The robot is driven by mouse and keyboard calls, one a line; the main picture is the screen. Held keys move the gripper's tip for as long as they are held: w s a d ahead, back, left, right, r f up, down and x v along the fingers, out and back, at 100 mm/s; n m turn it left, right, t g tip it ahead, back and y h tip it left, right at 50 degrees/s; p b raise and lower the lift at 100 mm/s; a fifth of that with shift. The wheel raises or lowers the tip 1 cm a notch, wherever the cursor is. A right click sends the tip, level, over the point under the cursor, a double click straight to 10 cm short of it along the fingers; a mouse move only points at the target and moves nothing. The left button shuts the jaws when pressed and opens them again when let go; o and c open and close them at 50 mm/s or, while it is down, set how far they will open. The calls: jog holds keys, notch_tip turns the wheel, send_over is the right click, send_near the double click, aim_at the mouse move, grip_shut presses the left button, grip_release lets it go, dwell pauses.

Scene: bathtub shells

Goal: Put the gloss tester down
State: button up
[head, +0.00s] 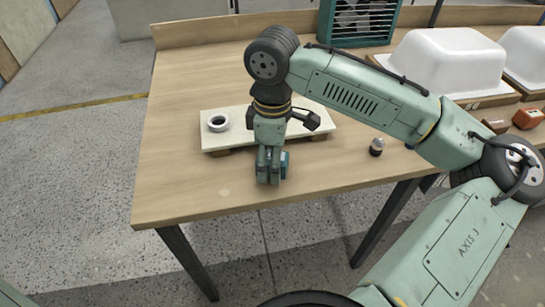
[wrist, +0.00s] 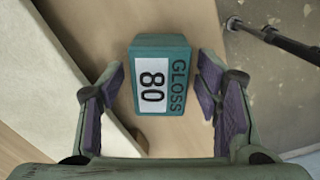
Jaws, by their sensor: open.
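The gloss tester is a small teal box (wrist: 161,76) with a white panel reading "80" and the word "GLOSS". In the wrist view it sits between my open fingers, with a gap on each side. In the head view the gloss tester (head: 284,162) shows only partly beside my fingers, near the front edge of the wooden table (head: 190,180). My gripper (head: 268,180) points down over it, and in the wrist view my gripper (wrist: 165,95) has purple-padded fingers spread apart. The gloss tester appears to rest on the tabletop.
A small dark jar (head: 376,147) stands to the right. White tub shells (head: 450,62), an orange device (head: 528,117) and a green fan unit (head: 360,20) are farther off. The table's left part is clear.

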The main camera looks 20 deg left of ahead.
notch_tip(320, 180, up, 12)
jog(key=shift+r, duration=0.2)
dwell(0.4)
dwell(0.4)
